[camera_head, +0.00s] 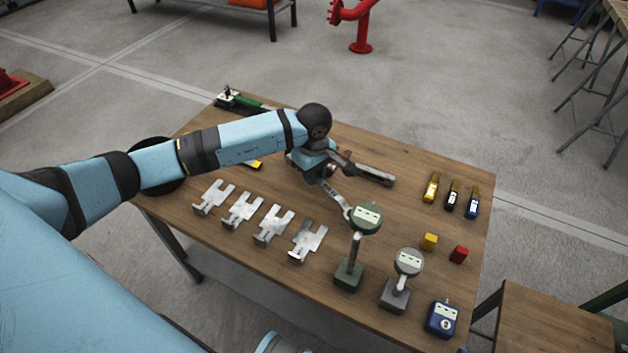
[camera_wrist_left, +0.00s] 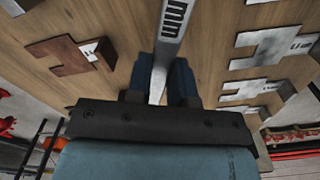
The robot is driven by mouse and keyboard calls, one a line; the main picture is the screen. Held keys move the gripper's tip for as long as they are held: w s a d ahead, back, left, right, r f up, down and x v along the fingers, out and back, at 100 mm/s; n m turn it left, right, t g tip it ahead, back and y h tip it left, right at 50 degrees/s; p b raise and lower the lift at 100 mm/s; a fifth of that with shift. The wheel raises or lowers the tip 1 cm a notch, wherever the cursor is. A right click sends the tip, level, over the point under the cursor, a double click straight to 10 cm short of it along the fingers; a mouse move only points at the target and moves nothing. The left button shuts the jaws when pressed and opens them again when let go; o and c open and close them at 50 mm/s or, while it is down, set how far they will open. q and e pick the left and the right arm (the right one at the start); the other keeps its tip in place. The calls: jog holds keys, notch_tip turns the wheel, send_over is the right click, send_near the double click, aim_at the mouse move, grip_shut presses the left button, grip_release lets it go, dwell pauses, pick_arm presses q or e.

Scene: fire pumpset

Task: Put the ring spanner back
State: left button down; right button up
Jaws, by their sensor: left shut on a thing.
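The ring spanner (camera_head: 332,193) is a slim silver tool, slanting down toward the green gauge in the head view. My left gripper (camera_head: 313,175) is shut on it above the wooden table (camera_head: 405,160). In the left wrist view the spanner (camera_wrist_left: 173,28) runs upward from between the blue-sided fingers (camera_wrist_left: 160,88), with "mm" printed on its shaft. Its far end is cut off there, and the fingers hide part of it. In the head view I cannot tell whether its lower end touches the table or the gauge. My right gripper is not in view.
Several silver slotted plates (camera_head: 274,226) lie along the near edge. A green gauge (camera_head: 366,218), a grey gauge (camera_head: 408,262) and a blue box (camera_head: 442,318) stand at the near right. Yellow (camera_head: 429,241) and red blocks (camera_head: 458,254) sit beyond. A rusty slotted plate (camera_wrist_left: 62,55) shows in the wrist view.

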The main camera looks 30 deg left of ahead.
pick_arm(q)
notch_tip(320, 180, down, 2)
jog(key=shift+f, duration=0.4)
jog(key=c, duration=1)
grip_release()
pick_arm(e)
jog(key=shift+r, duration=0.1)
